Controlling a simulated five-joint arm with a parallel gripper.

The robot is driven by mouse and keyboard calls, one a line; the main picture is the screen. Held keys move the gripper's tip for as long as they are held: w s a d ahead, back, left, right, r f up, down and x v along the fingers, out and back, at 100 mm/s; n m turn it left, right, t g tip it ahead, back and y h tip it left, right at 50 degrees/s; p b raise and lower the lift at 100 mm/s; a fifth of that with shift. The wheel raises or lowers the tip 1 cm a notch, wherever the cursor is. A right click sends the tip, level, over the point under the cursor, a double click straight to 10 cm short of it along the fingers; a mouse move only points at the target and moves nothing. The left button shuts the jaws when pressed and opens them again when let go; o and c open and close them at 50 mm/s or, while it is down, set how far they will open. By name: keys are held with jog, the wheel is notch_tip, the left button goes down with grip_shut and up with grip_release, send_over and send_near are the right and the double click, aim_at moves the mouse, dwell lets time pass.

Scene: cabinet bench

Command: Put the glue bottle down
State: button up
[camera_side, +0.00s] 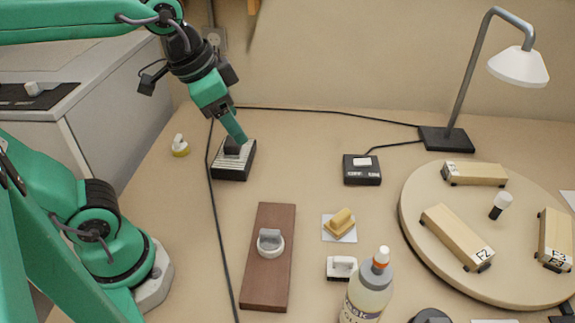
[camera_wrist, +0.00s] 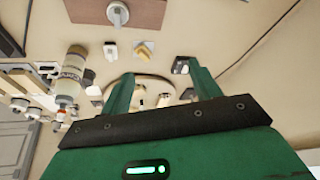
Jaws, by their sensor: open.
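The glue bottle (camera_side: 366,294) is a pale, see-through bottle with a grey shoulder and an orange and white cap. It stands on the bench at the lower middle of the side view, its base cut off by the frame edge. A bottle that looks like it also shows at the left of the wrist view (camera_wrist: 70,78). My gripper (camera_side: 241,141) is far from the bottle, up and left of it in the side view, at a black block-like device (camera_side: 232,164). Whether it touches the device is unclear. In the wrist view my gripper (camera_wrist: 160,72) has its fingers apart with nothing held.
A brown board (camera_side: 256,295) with a grey knob lies left of the bottle. A round board (camera_side: 415,230) with wooden blocks is at right. A lamp (camera_side: 455,140), black box (camera_side: 361,169) and yellow sponge-like piece (camera_side: 341,222) stand nearby. A cable (camera_side: 217,220) crosses the bench.

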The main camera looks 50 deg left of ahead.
jog(key=s+a+f+n+t, duration=0.1)
jog(key=s+a+f+n, duration=0.2)
jog(key=a+n, duration=0.1)
jog(key=shift+s+a+f+y, duration=0.2)
jog(key=shift+a+f+y, duration=0.1)
jog(key=shift+y, duration=0.1)
dwell(0.9)
